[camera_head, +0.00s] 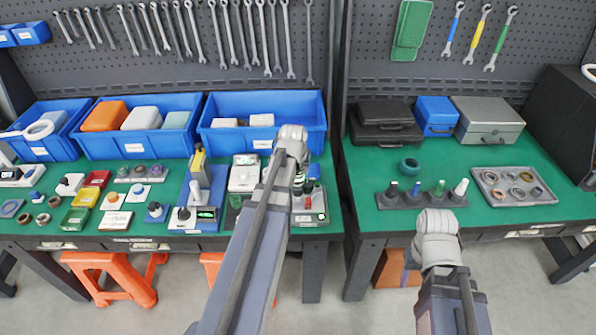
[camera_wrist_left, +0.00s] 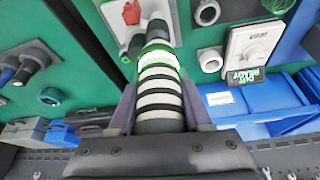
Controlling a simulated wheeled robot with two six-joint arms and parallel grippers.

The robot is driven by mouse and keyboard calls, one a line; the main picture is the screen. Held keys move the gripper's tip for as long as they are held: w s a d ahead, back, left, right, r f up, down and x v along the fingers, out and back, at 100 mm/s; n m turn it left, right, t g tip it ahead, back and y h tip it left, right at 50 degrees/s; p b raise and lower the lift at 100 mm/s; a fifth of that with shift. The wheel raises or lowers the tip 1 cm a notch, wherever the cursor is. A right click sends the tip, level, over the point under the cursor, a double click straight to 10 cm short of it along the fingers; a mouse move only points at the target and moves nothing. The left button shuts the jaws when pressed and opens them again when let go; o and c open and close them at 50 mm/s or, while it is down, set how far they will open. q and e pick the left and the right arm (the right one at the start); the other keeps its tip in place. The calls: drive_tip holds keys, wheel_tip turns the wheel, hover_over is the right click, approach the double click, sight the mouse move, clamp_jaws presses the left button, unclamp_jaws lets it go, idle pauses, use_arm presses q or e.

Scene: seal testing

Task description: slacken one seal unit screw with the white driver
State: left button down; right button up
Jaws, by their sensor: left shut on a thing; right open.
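My left gripper (camera_wrist_left: 156,95) is shut on an upright-looking cylinder with black and white bands (camera_wrist_left: 160,98). The cylinder's far end meets a lit green ring (camera_wrist_left: 158,48) on the light grey test plate (camera_wrist_left: 122,30), which also carries a red part. In the head view this plate (camera_head: 312,215) sits at the right end of the left table; the left jaws are hidden there by my own arm. A white-handled driver (camera_head: 460,187) stands in the dark rack (camera_head: 426,203) on the right table, beside green, blue and black ones. My right wrist shows at the table's front edge, its jaws hidden.
A white dial unit (camera_wrist_left: 252,42) with a small display stands beside the test plate. Blue bins (camera_head: 262,108) line the back. A teal ring (camera_head: 409,165), a grey tray of rings (camera_head: 513,187) and cases are on the right table. Green surface between them is free.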

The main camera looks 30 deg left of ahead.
use_arm(q)
drive_tip(key=shift+r+p, duration=3.55)
